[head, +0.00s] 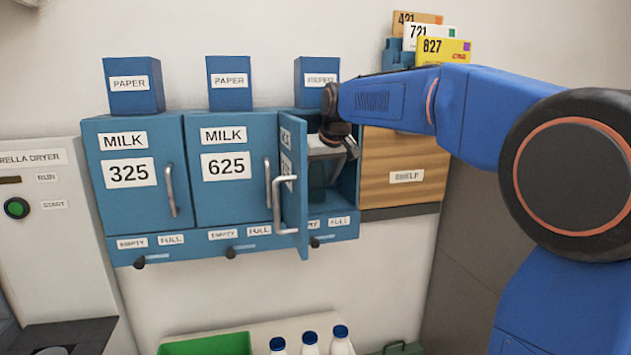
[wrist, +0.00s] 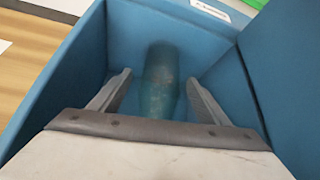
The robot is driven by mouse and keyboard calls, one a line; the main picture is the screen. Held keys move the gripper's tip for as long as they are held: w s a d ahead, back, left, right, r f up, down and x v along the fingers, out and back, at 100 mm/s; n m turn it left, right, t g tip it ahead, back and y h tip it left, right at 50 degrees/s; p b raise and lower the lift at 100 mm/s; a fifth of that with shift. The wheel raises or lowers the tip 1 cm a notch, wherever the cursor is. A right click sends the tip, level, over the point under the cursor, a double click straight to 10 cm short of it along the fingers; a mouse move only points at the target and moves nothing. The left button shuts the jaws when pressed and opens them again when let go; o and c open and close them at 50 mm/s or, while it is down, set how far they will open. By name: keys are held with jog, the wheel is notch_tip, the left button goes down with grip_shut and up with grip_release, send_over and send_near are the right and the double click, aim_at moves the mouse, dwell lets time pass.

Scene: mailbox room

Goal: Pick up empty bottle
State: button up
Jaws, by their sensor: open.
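The empty bottle (wrist: 160,80) is a translucent teal-grey bottle inside the open blue mailbox compartment (wrist: 120,30). In the wrist view my gripper (wrist: 158,88) is open, with one finger on each side of the bottle and a gap to both. The bottle's lower part is hidden behind the gripper body. In the head view my gripper (head: 335,150) reaches into the open compartment (head: 341,222), and a dim greenish shape there (head: 317,180) appears to be the bottle. The compartment door (head: 291,185) stands open to the left of my gripper.
Closed milk boxes 325 (head: 135,205) and 625 (head: 228,195) are on the left. A wooden shelf box (head: 405,160) is close on the right. Blue paper boxes (head: 133,87) stand on top. Below are several white bottles with blue caps (head: 310,345) and a green bin (head: 205,345).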

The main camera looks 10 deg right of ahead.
jog(key=shift+x, duration=0.9)
jog(key=c, duration=1.3)
jog(key=shift+r, duration=0.2)
